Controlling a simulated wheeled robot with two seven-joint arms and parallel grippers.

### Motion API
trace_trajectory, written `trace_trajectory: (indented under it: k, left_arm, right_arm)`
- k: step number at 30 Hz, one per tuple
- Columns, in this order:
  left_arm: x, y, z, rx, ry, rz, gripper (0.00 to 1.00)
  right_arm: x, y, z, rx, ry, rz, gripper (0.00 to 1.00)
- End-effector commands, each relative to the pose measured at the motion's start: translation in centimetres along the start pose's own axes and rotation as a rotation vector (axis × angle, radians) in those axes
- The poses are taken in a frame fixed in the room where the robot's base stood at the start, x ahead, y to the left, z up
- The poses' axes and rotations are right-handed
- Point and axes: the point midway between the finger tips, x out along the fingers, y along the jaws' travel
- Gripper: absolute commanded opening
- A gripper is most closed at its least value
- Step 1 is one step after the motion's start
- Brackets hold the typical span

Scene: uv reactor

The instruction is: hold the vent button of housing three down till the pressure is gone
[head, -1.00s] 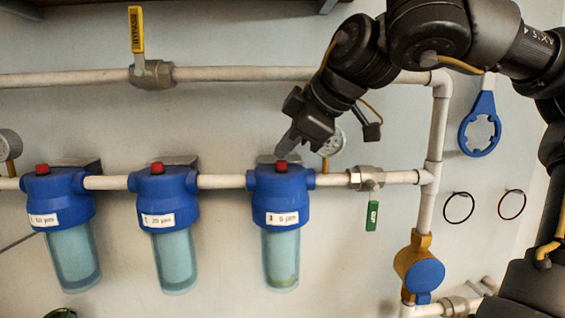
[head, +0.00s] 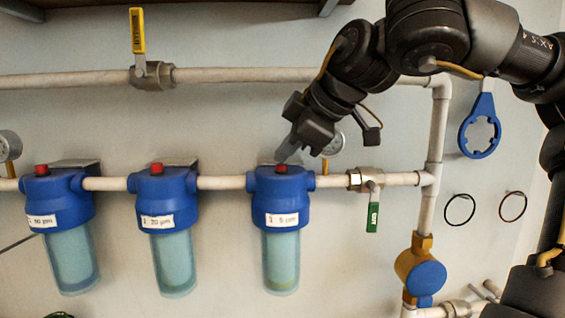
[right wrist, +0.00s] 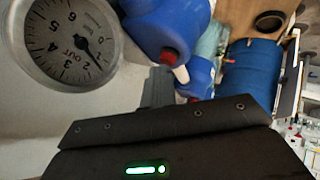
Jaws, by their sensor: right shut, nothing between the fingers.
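Housing three (head: 281,195) is the rightmost blue filter housing, with a clear bowl and a "5 µm" label. Its red vent button (head: 281,168) is on top of the cap; a red button also shows in the right wrist view (right wrist: 168,57). My right gripper (head: 285,154) is shut and empty, pointing down with its tips right at the button. Its fingers also show in the right wrist view (right wrist: 159,84). I cannot tell whether they touch or press the button. The OUT pressure gauge (right wrist: 68,40) has its needle toward the lower right; the exact value is unclear. My left gripper is out of view.
Two similar housings (head: 163,200) (head: 58,205) with red buttons stand to the left. A green-handled valve (head: 372,216) is just right of housing three. The yellow bypass valve (head: 137,30) is on the upper pipe. A blue wrench (head: 480,137) and rings hang at right.

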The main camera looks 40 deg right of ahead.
Motion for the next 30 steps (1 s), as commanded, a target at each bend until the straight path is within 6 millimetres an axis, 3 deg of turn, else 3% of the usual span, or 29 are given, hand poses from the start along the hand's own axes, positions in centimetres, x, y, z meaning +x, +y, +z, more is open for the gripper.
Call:
trace_trajectory:
  k: [16,30]
  left_arm:
    - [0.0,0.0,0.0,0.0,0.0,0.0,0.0]
    - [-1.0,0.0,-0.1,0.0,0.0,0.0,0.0]
  right_arm:
    - [0.0,0.0,0.1,0.0,-0.003,-0.002,0.0]
    - [-1.2,1.0,-0.9,0.001,-0.002,-0.001,0.0]
